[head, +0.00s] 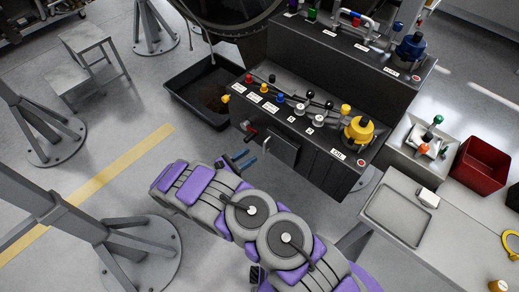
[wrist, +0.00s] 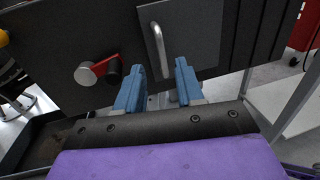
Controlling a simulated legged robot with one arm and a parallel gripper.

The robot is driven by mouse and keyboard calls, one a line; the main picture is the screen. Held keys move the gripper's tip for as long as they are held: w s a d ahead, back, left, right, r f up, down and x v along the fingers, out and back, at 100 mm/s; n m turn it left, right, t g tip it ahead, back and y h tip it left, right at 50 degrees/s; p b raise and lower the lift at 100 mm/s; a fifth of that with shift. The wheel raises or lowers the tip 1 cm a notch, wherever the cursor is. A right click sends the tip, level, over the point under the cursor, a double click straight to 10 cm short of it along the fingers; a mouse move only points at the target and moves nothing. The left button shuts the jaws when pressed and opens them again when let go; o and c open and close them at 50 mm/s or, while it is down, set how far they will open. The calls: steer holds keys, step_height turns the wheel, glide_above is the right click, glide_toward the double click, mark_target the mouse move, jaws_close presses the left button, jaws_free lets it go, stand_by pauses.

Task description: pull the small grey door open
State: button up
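The small grey door (head: 283,149) is on the front face of the lower dark console. It looks shut. In the wrist view the door (wrist: 203,40) fills the upper middle, with an upright light grey bar handle (wrist: 158,50) near its left edge. My gripper (wrist: 158,82) has two blue fingers, spread apart with nothing between them. The handle appears in line with the gap, just beyond the fingertips; I see no contact. In the head view my gripper (head: 242,161) is left of the door, low in front of the console.
Knobs and a yellow valve (head: 358,130) top the console (head: 325,165). A black tray (head: 200,85) lies left on the floor. A grey bench (head: 420,225) stands at right.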

steer(key=x, duration=0.6)
steer(key=shift+d+b, duration=0.25)
steer(key=shift+b, duration=0.1)
steer(key=shift+w, duration=0.15)
steer(key=shift+c, duration=0.4)
jaws_close()
